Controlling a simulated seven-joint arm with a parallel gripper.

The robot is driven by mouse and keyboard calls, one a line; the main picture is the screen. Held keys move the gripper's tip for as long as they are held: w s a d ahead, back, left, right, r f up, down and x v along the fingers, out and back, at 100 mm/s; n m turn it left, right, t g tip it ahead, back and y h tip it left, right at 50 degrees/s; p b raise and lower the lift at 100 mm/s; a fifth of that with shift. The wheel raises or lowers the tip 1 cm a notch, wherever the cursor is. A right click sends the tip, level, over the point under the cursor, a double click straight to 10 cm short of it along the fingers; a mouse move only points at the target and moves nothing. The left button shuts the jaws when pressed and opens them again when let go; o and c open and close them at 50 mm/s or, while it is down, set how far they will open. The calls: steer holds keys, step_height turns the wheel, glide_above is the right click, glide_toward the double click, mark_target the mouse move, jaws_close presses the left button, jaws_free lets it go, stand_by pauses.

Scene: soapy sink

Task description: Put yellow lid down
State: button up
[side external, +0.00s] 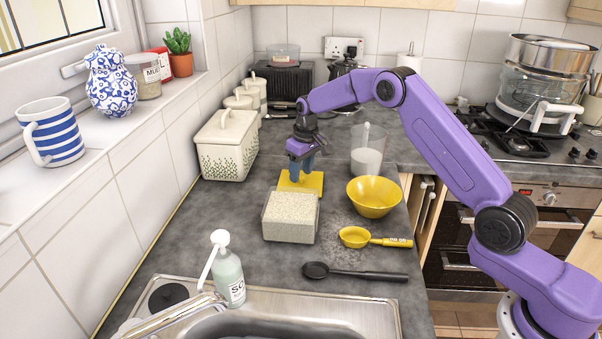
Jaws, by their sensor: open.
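The yellow lid (313,184) is a flat square piece lying behind the speckled block on the grey worktop. It looks level, and its front edge is partly hidden by the block. My gripper (301,172) points down right at the lid, with its blue fingers over the lid's middle. The jaws are open. I cannot tell whether the fingertips touch the lid.
A speckled container-like block (290,217) stands in front of the lid. A yellow bowl (374,196), a yellow scoop (355,237) and a clear jug (367,152) are to the right. A black spoon (355,272), soap bottle (229,277) and sink (290,302) are nearer.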

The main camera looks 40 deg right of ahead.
mark_target(305, 184)
step_height(305, 184, up, 11)
steer(key=s, duration=0.1)
steer(key=shift+s, duration=0.2)
steer(key=s+a+r+n, duration=0.2)
steer(key=s+a, duration=0.4)
steer(key=s, duration=0.4)
steer(key=s+a+r+n, duration=0.25)
steer(key=s+a, duration=0.35)
steer(key=s, duration=0.4)
steer(key=s+d+f+n, duration=0.1)
steer(key=s+d+n, duration=0.1)
steer(key=s, duration=0.7)
steer(key=s+d+f+n, duration=0.2)
steer(key=s+d, duration=0.1)
steer(key=s, duration=0.6)
steer(key=s+d+f+n+g, duration=0.1)
steer(key=s+d+f+n, duration=0.1)
steer(key=s, duration=0.7)
steer(key=shift+s+d, duration=0.2)
steer(key=shift+s, duration=0.2)
